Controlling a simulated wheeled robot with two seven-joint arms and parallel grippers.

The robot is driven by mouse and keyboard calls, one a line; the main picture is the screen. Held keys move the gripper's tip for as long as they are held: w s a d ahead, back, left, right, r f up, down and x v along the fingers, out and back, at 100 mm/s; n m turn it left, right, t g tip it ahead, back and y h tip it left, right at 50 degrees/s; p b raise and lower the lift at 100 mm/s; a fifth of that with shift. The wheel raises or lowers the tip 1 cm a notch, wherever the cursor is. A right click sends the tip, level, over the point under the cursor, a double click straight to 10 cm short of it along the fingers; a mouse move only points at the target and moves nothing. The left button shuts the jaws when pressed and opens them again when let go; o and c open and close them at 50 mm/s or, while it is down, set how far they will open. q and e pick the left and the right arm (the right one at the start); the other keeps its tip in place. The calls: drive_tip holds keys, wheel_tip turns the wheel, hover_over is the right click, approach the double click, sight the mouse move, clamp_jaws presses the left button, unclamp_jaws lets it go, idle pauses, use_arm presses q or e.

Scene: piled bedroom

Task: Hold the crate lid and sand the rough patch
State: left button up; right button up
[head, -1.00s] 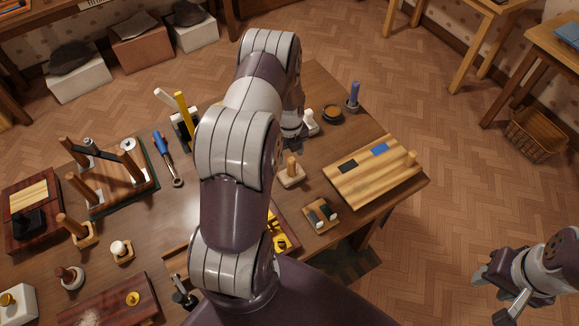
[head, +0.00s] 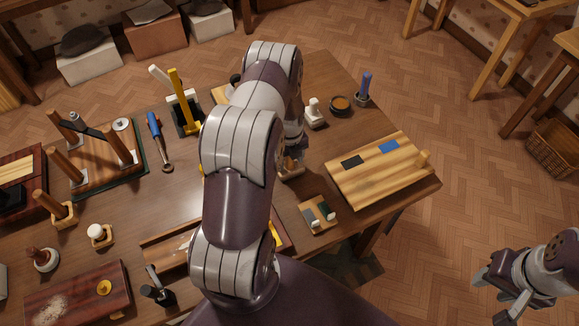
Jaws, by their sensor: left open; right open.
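My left gripper (head: 292,158) is open, low over a small wooden block (head: 291,175) with an upright peg handle, probably the sanding block. The fingers hide most of the handle, so I cannot tell whether they touch it. My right gripper (head: 497,287) is open and empty, beyond the table's right edge, above the floor.
A pale striped board (head: 375,182) with black and blue patches lies right of the block. A small two-slot holder (head: 318,214) is in front. A blue-handled tool (head: 155,130), a yellow-handled item (head: 180,95) and several pegged pieces crowd the left. My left arm covers the middle.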

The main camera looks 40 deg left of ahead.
use_arm(q)
drive_tip(key=shift+s+r, duration=0.1)
drive_tip(key=shift+c, duration=1.3)
clamp_jaws()
wheel_tip(320, 180, up, 7)
drive_tip(key=p, duration=0.5)
